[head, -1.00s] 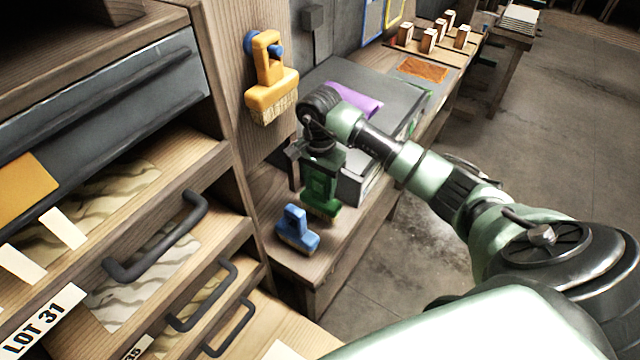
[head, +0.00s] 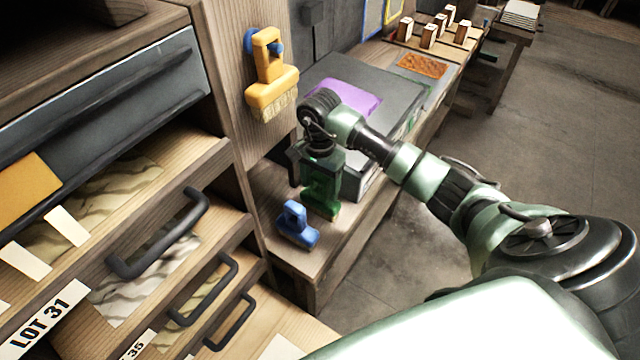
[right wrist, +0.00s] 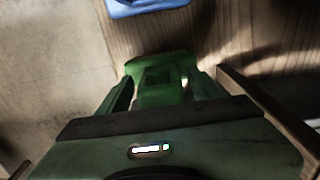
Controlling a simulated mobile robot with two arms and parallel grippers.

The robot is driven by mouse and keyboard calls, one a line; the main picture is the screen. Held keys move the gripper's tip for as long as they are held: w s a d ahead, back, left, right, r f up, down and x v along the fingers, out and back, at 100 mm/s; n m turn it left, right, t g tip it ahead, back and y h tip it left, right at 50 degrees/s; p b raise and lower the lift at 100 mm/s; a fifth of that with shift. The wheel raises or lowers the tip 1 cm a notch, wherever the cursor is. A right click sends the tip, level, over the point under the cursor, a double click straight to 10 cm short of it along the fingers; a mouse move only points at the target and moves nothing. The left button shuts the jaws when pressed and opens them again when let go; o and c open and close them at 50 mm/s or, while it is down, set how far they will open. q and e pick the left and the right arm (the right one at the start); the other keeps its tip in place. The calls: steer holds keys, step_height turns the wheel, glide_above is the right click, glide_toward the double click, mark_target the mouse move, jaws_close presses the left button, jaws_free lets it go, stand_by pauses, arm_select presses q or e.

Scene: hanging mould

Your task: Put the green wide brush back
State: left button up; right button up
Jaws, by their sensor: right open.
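The green wide brush (head: 320,196) stands bristles down on the wooden bench, beside the blue brush. My right gripper (head: 320,178) is directly above it, pointing down, with its jaws open around the brush's upper part. In the right wrist view the green brush (right wrist: 158,78) shows between the two fingers (right wrist: 162,92). Its lower part is hard to make out there. The yellow brush (head: 272,92) hangs on a blue peg (head: 249,40) on the wooden panel. My left gripper is out of view.
The blue brush (head: 297,225) stands close in front of the green one. A grey box (head: 395,85) with a purple patch is just behind my gripper. Drawers with dark handles (head: 160,235) fill the left. Small wooden blocks (head: 428,36) stand further back.

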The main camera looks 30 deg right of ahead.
step_height(320, 180, up, 6)
steer(key=shift+r+b, duration=0.25)
steer(key=shift+b, duration=0.75)
steer(key=shift+r, duration=0.45)
